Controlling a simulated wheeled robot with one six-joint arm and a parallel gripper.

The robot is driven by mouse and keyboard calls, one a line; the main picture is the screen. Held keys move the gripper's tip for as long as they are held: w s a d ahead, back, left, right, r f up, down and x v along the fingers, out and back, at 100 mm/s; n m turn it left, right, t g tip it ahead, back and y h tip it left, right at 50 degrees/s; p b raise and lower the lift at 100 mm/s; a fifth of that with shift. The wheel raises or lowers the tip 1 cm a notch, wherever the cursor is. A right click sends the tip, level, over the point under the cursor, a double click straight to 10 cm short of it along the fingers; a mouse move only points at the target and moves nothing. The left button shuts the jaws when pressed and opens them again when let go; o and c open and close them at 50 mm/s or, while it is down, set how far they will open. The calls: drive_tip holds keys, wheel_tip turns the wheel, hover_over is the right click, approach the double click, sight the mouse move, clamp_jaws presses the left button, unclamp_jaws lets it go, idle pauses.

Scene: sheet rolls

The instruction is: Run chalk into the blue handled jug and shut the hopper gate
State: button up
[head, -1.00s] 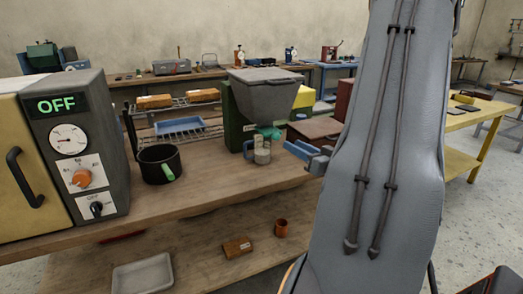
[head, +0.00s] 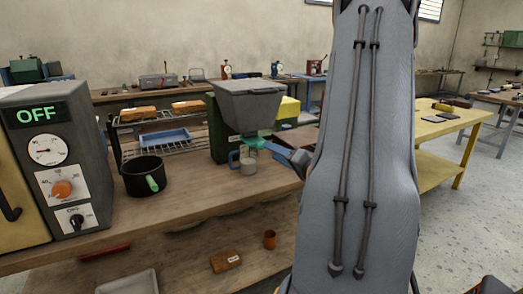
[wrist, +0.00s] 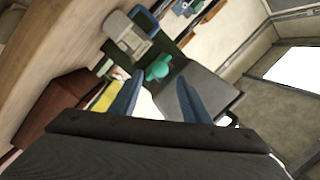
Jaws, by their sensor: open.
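The grey hopper (head: 248,105) stands on a green body on the workbench, with a teal gate piece (head: 252,141) under it. The jug (head: 248,161) with its blue handle (head: 233,158) at the left stands upright below the teal piece. My gripper (head: 282,150) is to the right of the jug, apart from it. In the wrist view my gripper (wrist: 160,82) is open and empty, and the teal gate piece (wrist: 158,68) appears between and beyond the blue fingertips. The jug (wrist: 125,35) is farther off there. Its fill level is unclear.
A black pot (head: 145,178) with a green handle stands left of the jug. A grey oven (head: 60,160) reading OFF is at the far left. A wire rack with a blue tray (head: 165,138) is behind. A wooden block (head: 226,261) and a brown cup (head: 270,240) lie on the lower shelf.

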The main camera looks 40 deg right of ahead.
sight(261, 145)
drive_tip(key=w, duration=0.8)
drive_tip(key=shift+d+p, duration=0.2)
drive_tip(key=shift+p, duration=0.1)
clamp_jaws()
